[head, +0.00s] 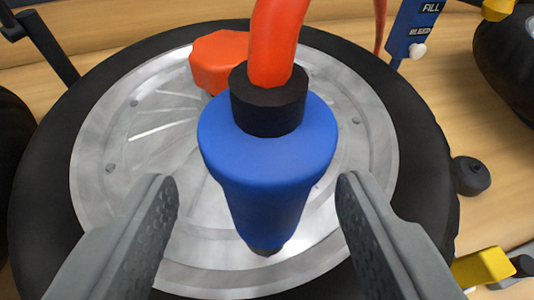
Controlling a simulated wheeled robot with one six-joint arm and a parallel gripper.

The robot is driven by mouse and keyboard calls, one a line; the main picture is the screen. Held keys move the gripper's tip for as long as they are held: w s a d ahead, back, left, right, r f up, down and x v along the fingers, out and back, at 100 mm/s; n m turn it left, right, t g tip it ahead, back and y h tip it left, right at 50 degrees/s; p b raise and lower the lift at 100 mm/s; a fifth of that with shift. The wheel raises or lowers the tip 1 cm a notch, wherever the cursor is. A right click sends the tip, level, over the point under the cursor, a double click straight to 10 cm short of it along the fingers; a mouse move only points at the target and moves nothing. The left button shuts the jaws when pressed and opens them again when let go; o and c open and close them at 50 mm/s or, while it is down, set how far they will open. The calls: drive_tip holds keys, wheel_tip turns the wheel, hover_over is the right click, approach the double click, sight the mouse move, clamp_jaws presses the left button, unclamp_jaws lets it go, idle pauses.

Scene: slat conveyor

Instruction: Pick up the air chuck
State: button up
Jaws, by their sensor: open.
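The air chuck (266,170) is a blue tapered body with a black collar (268,105) and an orange-red hose (277,40) rising from its top. It stands roughly upright over the silver metal disc of a wheel (120,215). Its dark lower tip shows near the disc; I cannot tell whether it touches. My gripper (258,190) is open, with one grey finger to the left of the chuck's blue body and one to the right. A gap shows on both sides, and neither finger touches it.
A black tyre (425,150) surrounds the disc. An orange-red part (218,57) sits behind the chuck. A blue box marked FILL (412,28) stands at the upper right. A black knob (471,176) and a yellow block (484,266) lie right of the tyre on the wooden surface (500,140).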

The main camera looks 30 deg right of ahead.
drive_tip(key=x, duration=0.5)
drive_tip(key=shift+s+d, duration=0.1)
drive_tip(key=shift+s, duration=0.05)
clamp_jaws()
